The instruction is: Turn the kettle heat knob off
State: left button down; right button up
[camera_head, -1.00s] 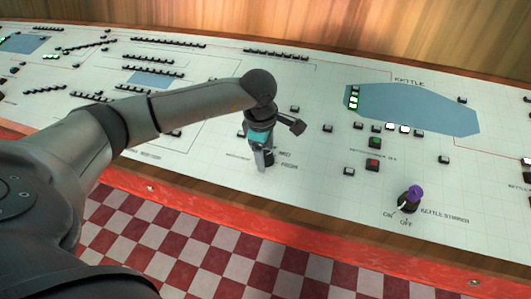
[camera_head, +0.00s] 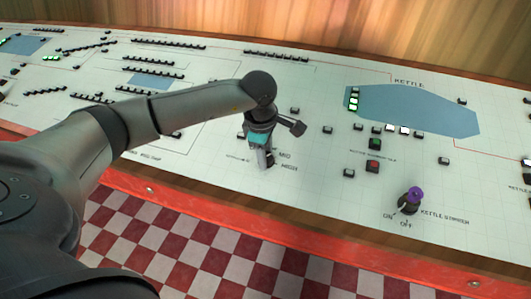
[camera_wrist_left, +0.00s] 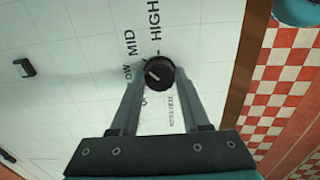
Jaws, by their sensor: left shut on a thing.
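A black round knob (camera_wrist_left: 159,73) with a white pointer mark sits on the white panel in the left wrist view. The labels LOW, MID and HIGH are printed around it, and a label below is partly hidden by a finger. My left gripper (camera_wrist_left: 160,84) has one finger on each side of the knob and is shut on it. In the head view my left gripper (camera_head: 266,160) reaches down to the panel beside the words MID and HIGH, and largely hides the knob.
The white control panel (camera_head: 300,195) carries rows of small buttons. A red button (camera_head: 373,166), a green button (camera_head: 374,144) and a purple-topped kettle stirrer knob (camera_head: 415,193) lie to the right. A red front edge (camera_head: 330,255) borders a checkered floor (camera_head: 200,260).

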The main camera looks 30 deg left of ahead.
pick_arm(q)
jog(key=shift+n, duration=0.3)
pick_arm(e)
jog(key=shift+a, duration=0.1)
pick_arm(q)
jog(key=n, duration=0.3)
jog(key=shift+n, duration=0.4)
jog(key=n, duration=0.4)
jog(key=n+p, duration=0.1)
jog(key=n, duration=0.4)
jog(key=shift+n+p, duration=0.5)
jog(key=shift+n, duration=1.7)
pick_arm(e)
jog(key=shift+s+a+r, duration=0.2)
jog(key=shift+s+r, duration=0.05)
jog(key=shift+r, duration=0.25)
jog(key=shift+s+a+r, duration=0.15)
jog(key=shift+s+r, duration=0.1)
jog(key=shift+r, duration=0.25)
pick_arm(q)
jog(key=shift+c, duration=1.9)
grip_release()
pick_arm(e)
jog(key=shift+d, duration=0.2)
